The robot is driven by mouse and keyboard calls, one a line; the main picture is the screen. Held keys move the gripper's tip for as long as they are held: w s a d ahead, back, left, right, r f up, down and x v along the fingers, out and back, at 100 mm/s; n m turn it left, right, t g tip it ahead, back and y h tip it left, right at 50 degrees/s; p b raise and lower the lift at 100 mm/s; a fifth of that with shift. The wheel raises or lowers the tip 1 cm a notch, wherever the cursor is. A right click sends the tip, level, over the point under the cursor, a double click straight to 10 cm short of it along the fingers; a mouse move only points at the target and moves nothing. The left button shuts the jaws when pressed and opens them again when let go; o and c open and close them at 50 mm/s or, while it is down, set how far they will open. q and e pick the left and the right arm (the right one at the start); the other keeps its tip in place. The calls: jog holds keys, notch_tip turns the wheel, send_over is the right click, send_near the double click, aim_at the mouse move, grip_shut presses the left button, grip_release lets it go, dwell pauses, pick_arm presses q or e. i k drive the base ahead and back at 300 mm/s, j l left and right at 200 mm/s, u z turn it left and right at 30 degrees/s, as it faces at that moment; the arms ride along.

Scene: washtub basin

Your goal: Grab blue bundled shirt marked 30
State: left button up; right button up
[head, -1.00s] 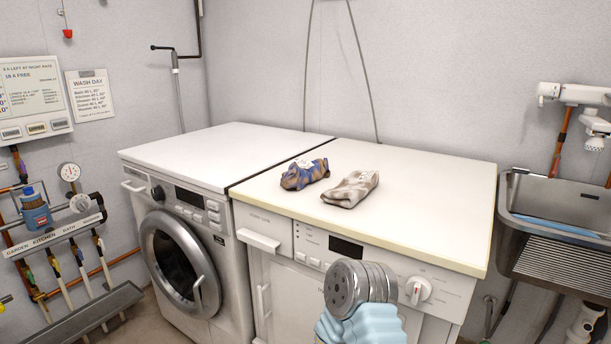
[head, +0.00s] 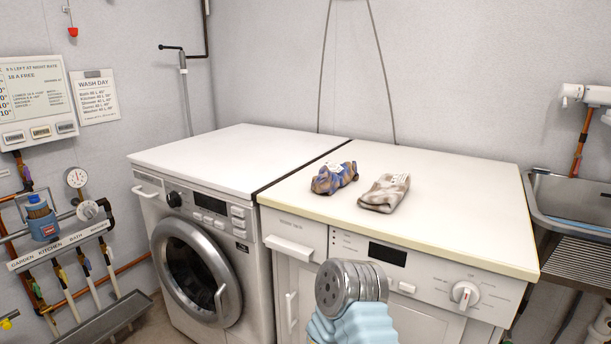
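A blue and brown bundled shirt (head: 334,178) lies on the cream top of the right-hand machine, near its left edge. A pale label shows on it, but the number is too small to read. A beige and white bundled cloth (head: 384,193) lies just right of it, also with a pale tag. The two bundles are close together with a small gap. No gripper fingers show in the head view, so neither gripper is seen near the bundles.
A grey metal round end on a light blue ribbed piece (head: 352,325) rises at bottom centre, before the cream-topped machine (head: 470,215). A white-topped washing machine (head: 225,155) adjoins it on the left. A metal sink (head: 575,195) stands at right. The tops are otherwise clear.

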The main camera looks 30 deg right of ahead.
aim_at(331, 177)
jog(key=i+j+z, duration=0.15)
jog(key=j+z, duration=0.15)
jog(key=z, duration=0.15)
jog(key=i+j+z, duration=0.15)
jog(key=j+z, duration=0.3)
jog(key=l, duration=0.1)
